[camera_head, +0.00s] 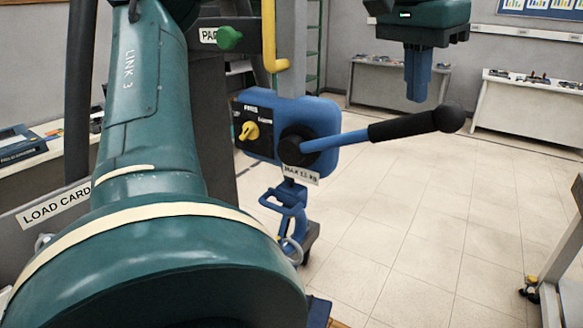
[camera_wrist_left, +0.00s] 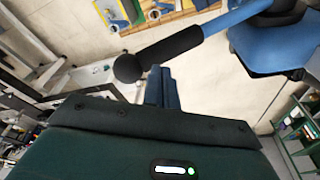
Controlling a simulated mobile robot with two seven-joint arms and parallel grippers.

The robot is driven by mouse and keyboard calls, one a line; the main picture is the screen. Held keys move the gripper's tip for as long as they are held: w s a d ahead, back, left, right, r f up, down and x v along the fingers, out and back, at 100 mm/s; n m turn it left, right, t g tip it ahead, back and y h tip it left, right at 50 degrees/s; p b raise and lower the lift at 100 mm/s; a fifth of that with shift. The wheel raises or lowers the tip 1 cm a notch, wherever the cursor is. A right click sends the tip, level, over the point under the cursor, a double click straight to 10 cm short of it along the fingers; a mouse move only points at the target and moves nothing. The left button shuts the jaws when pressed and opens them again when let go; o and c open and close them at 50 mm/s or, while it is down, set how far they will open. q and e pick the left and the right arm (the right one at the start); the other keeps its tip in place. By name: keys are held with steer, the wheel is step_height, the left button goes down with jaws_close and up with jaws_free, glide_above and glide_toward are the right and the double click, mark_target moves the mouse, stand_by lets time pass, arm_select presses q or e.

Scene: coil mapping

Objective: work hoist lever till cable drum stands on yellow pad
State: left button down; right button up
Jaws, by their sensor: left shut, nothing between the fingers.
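The hoist (camera_head: 300,118) is a blue body hanging from a yellow hook, with a yellow selector knob (camera_head: 249,131) on its dark front. Its lever (camera_head: 400,127) sticks out to the right, slightly raised, with a black grip and ball end. The lever also shows in the left wrist view (camera_wrist_left: 170,54). My left gripper (camera_head: 416,94) points down with blue fingers shut and empty, above the lever's grip in the head view and apart from it. Its fingertips (camera_wrist_left: 161,70) show just below the grip in the wrist view. I cannot make out the cable drum.
A blue lower hook (camera_head: 288,205) hangs under the hoist. My large arm link covers the left side. A LOAD CARD sign (camera_head: 54,205) is at left. Tables (camera_head: 530,110) stand at the back wall. Yellow surfaces (camera_wrist_left: 124,14) show in the wrist view; I cannot tell whether one is the pad.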

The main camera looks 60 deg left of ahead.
mark_target(416, 116)
arm_select(q)
steer(key=shift+f, duration=0.1)
steer(key=f, duration=0.2)
steer(key=f+b, duration=0.1)
steer(key=f, duration=0.1)
steer(key=d+f, duration=0.1)
steer(key=f, duration=0.1)
steer(key=shift+w+f+b, duration=0.2)
steer(key=shift+f+b, duration=0.1)
steer(key=shift+f, duration=0.55)
steer(key=shift+w+d+f+b, duration=0.15)
steer(key=shift+d+f+b, duration=0.05)
steer(key=shift+f, duration=0.9)
steer(key=shift+w+d+f+b, duration=0.1)
steer(key=shift+d+f+b, duration=0.1)
steer(key=shift+f, duration=0.85)
